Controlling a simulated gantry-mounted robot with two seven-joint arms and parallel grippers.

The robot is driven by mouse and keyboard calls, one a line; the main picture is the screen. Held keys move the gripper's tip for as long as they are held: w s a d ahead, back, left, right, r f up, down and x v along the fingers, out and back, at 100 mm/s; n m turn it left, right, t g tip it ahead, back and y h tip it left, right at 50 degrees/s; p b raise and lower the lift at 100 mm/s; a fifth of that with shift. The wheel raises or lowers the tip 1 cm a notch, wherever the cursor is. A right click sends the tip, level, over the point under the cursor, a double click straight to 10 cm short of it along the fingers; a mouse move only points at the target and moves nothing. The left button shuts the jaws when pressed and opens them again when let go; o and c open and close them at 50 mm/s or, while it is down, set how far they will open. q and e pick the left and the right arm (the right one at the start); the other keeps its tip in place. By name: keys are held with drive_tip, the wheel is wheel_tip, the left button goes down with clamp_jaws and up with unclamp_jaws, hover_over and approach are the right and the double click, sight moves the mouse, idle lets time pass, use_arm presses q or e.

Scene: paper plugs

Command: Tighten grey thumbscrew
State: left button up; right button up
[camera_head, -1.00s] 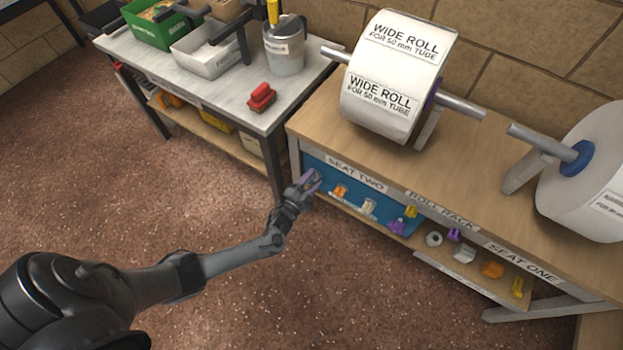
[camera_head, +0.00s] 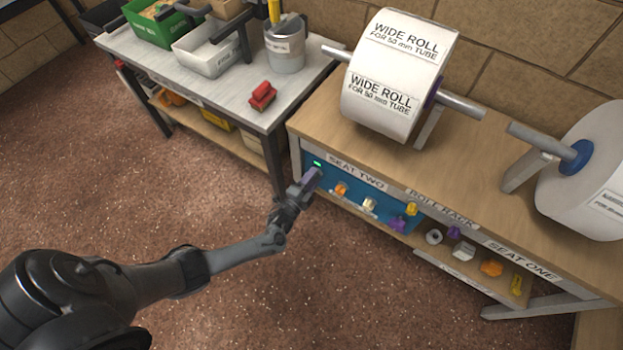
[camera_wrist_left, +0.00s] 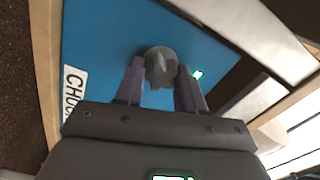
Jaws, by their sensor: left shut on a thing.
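The grey thumbscrew (camera_wrist_left: 161,66) is a round knob with a raised ridge on the blue panel (camera_wrist_left: 100,40), in the left wrist view. My left gripper (camera_wrist_left: 160,72) has one purple finger on each side of it and is shut on it. In the head view my left gripper (camera_head: 314,177) is at the left end of the blue panel (camera_head: 335,202), under the SEAT TWO label. There its fingers hide the thumbscrew. A small lit green light (camera_wrist_left: 197,74) is right beside the right finger, and it also shows in the head view (camera_head: 318,163). My right gripper is not in view.
Orange, white and purple parts sit along the panel to the right. Above is the wooden bench top (camera_head: 325,122) with the wide roll (camera_head: 385,75) on its stand. A grey side table (camera_head: 225,88) stands to the left. The floor in front is clear.

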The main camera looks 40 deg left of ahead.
use_arm(q)
drive_tip(key=shift+w+d+r, duration=0.1)
drive_tip(key=shift+w+r, duration=0.1)
drive_tip(key=shift+r, duration=0.1)
drive_tip(key=o, duration=1)
drive_tip(key=shift+s+f, duration=0.1)
drive_tip(key=shift+o, duration=0.2)
drive_tip(key=shift+f, duration=0.1)
drive_tip(key=s+d+p, duration=0.1)
drive_tip(key=s+p, duration=0.3)
drive_tip(key=s, duration=0.6)
drive_tip(key=shift+s+d, duration=0.2)
drive_tip(key=shift+d, duration=0.1)
